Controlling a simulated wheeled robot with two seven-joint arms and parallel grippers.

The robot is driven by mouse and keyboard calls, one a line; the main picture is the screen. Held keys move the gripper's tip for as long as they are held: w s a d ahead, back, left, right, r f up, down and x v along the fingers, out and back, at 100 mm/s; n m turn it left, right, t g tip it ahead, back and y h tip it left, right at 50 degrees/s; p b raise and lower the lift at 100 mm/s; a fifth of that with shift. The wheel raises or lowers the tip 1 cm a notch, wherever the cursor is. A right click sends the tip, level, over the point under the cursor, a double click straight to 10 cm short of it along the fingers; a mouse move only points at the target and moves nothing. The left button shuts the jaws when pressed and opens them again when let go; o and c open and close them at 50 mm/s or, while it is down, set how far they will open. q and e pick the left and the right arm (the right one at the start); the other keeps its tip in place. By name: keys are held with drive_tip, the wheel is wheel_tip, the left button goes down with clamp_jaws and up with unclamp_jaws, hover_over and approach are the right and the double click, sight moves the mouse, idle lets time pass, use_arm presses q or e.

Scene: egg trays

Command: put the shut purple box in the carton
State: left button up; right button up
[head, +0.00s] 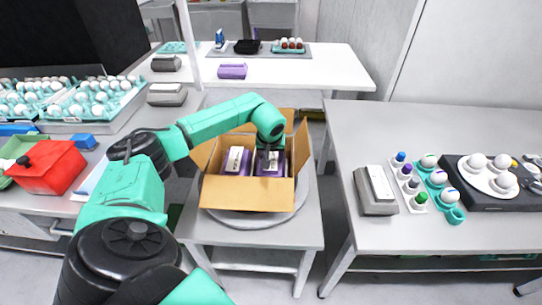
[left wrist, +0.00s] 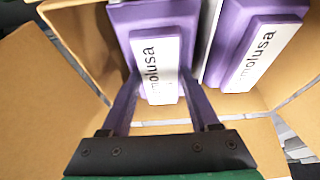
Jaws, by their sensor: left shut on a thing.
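The open brown carton (head: 248,196) stands on a round grey plate on the middle table, its flaps spread. A shut purple box (head: 270,170) with a white label is inside the carton's walls on the right. My left gripper (head: 269,150) is shut on it from above. In the left wrist view the gripper's fingers (left wrist: 160,105) clasp both sides of this purple box (left wrist: 122,18). A second shut purple box (head: 246,162) stands beside it in the carton, at the right in the left wrist view (left wrist: 232,35). Whether the held box touches the carton floor is hidden. My right gripper is not in view.
Another purple box (head: 232,71) lies on the back table. Egg trays (head: 75,105) and a red box (head: 50,168) are on the left table. A grey box (head: 376,205) and egg holders (head: 440,190) stand on the right table. Carton flaps (head: 301,146) rise close around my gripper.

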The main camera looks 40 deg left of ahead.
use_arm(q)
drive_tip(key=shift+f+b, duration=0.45)
drive_tip(key=shift+f, duration=0.1)
idle(0.4)
drive_tip(key=o, duration=1.4)
drive_tip(key=shift+c, duration=0.2)
drive_tip(key=b+v, duration=0.1)
drive_tip(key=v, duration=1.3)
drive_tip(key=shift+r, duration=0.25)
drive_tip(key=shift+s+d+f, duration=0.1)
drive_tip(key=shift+s, duration=0.1)
